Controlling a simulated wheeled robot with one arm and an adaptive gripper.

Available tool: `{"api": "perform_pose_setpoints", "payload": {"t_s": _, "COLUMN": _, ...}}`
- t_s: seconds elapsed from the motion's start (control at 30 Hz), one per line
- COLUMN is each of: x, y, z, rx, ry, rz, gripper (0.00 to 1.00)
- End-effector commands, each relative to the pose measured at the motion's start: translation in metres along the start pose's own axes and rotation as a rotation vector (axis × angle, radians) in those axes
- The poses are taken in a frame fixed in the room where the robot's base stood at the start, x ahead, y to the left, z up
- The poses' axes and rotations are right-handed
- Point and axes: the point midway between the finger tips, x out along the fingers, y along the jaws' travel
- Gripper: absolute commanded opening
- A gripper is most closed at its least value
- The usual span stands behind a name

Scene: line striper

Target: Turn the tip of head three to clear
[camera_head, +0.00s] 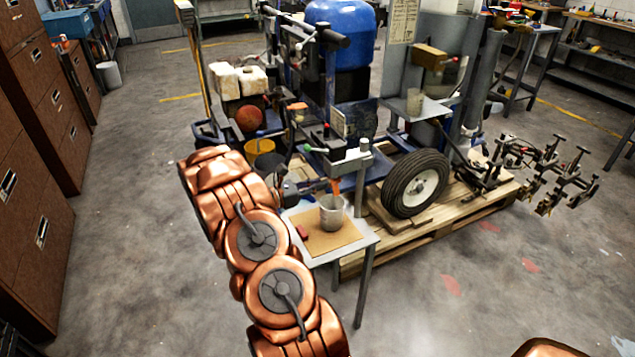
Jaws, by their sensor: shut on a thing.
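The line striper (352,55), with a blue tank and a black wheel, stands on a wooden pallet. A small orange tip (335,187) shows low on its near side, under a grey bracket and above a grey cup. I take it for the tip of head three; its exact angle is too small to read. My copper arm reaches in from the lower left. My gripper (318,186), small and dark, is at the tip from the left and is shut on it. The fingers' contact is partly hidden and hard to make out.
The grey cup (333,212) and a small red block (302,232) stand on a cardboard sheet (322,243) on a low metal table (357,246). A yellow bucket (259,148) is behind my arm. Brown cabinets (30,165) line the left.

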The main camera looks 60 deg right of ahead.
Motion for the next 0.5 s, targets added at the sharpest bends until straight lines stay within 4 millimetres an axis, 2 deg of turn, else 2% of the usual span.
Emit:
{"api": "perform_pose_setpoints", "payload": {"t_s": 0.33, "x": 0.0008, "y": -0.0003, "z": 0.0005, "rx": -0.014, "ry": -0.002, "rz": -0.001, "gripper": 0.00}}
{"api": "perform_pose_setpoints", "payload": {"t_s": 0.37, "x": 0.0008, "y": -0.0003, "z": 0.0005, "rx": -0.014, "ry": -0.002, "rz": -0.001, "gripper": 0.11}}
{"api": "perform_pose_setpoints", "payload": {"t_s": 0.5, "x": 0.0005, "y": -0.0002, "z": 0.0003, "rx": -0.014, "ry": -0.001, "rz": -0.001, "gripper": 0.26}}
